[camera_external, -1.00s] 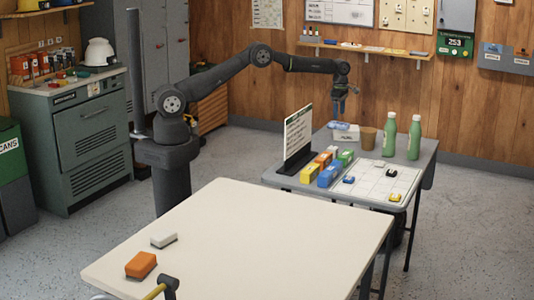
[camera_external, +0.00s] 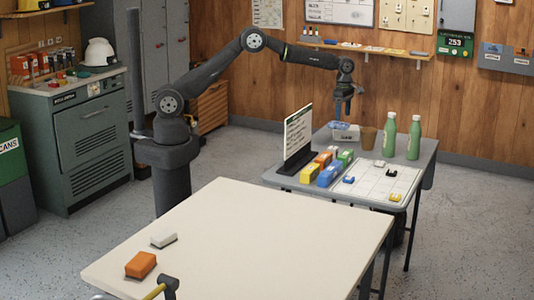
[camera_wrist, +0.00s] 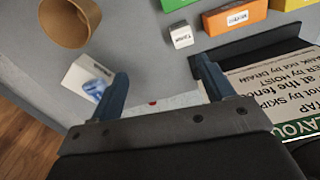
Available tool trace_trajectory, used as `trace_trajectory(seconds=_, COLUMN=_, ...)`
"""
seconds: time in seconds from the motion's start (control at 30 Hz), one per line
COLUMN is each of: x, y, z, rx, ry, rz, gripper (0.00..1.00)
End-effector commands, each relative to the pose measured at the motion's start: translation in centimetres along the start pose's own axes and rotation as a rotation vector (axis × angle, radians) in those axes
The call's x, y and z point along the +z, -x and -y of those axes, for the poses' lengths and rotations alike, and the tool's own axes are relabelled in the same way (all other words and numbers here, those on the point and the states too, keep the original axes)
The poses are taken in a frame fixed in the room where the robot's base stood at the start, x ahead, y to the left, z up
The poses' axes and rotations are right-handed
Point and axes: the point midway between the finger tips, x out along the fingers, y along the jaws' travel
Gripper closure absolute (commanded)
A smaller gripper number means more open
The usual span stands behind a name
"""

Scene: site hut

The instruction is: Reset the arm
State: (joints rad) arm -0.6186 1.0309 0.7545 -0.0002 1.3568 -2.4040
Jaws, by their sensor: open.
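My gripper (camera_external: 345,108) hangs, pointing down, above the back left part of the grey table (camera_external: 425,152). In the wrist view its two dark blue fingers (camera_wrist: 163,80) stand wide apart, with nothing between them but the table top below. A white box with blue stuff in it (camera_external: 345,133) stands below the gripper; the wrist view shows it beside the left finger (camera_wrist: 88,76). A brown cup (camera_external: 367,140) stands close to its right.
A layout sign (camera_external: 298,135), coloured blocks (camera_external: 328,174) and a white grid sheet (camera_external: 370,180) occupy the grey table. Two green bottles (camera_external: 414,138) stand at its right. The cream table (camera_external: 250,235) in front is mostly bare.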

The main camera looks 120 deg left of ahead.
Motion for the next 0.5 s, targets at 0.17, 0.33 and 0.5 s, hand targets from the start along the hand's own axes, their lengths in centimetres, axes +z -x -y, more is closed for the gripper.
trace_trajectory(seconds=0.17, x=2.0, y=-0.1, z=3.1, rx=0.001, ry=-0.05, rz=0.001, gripper=0.26)
trace_trajectory(seconds=0.33, x=3.7, y=-0.3, z=6.1, rx=0.0, ry=-0.096, rz=0.0, gripper=0.26)
trace_trajectory(seconds=0.5, x=5.3, y=-0.5, z=9.1, rx=0.0, ry=-0.142, rz=0.001, gripper=0.26)
